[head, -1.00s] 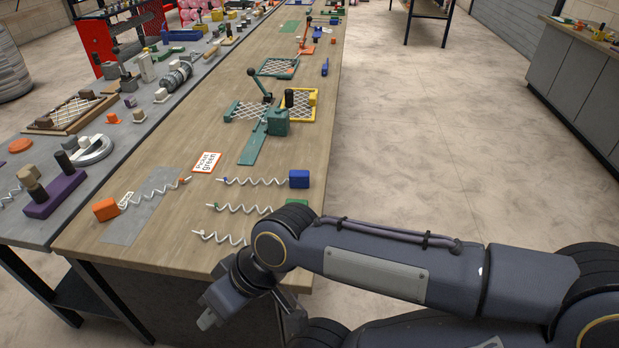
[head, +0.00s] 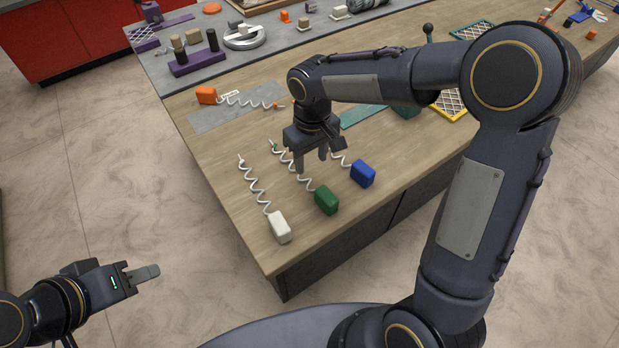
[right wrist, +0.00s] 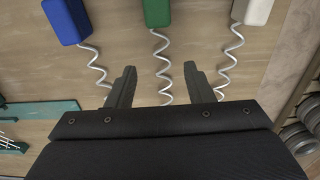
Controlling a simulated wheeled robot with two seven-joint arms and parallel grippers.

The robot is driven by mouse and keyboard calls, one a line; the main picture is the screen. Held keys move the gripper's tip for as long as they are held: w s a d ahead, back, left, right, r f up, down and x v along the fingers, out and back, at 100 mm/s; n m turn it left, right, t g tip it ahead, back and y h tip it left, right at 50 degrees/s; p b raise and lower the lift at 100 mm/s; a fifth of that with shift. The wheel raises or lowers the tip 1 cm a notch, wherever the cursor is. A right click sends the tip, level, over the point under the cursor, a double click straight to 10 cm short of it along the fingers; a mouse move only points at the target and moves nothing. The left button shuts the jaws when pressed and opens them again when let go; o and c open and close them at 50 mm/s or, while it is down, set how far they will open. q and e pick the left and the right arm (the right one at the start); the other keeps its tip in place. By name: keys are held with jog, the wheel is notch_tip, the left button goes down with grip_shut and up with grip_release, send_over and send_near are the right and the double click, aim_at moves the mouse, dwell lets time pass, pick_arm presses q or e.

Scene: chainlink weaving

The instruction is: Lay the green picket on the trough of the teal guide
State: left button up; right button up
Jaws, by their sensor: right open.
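The green picket is a pale wavy wire with a green block (head: 326,200) at its near end, lying on the wooden table. It also shows in the right wrist view, with its green block (right wrist: 157,12) at the top. My right gripper (head: 312,162) is open above its wire. In the right wrist view the wire runs between the two separated fingertips (right wrist: 159,73), and I see no grip on it. The teal guide (head: 362,117) lies beyond, partly hidden by my right arm; its edge shows in the right wrist view (right wrist: 52,109). My left gripper (head: 145,273) hangs off the table, its finger gap unclear.
A white-block picket (head: 279,227) and a blue-block picket (head: 363,173) lie on either side of the green one. An orange-block picket (head: 206,95) lies on a grey strip (head: 215,120). A purple stand (head: 195,63) with dark and tan pegs is behind.

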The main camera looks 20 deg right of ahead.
aim_at(308, 181)
jog(key=f, duration=0.2)
jog(key=f+p, duration=0.1)
jog(key=f, duration=0.5)
jog(key=shift+w+a+f, duration=0.15)
jog(key=shift+w+a, duration=0.1)
jog(key=shift+w, duration=0.05)
grip_shut()
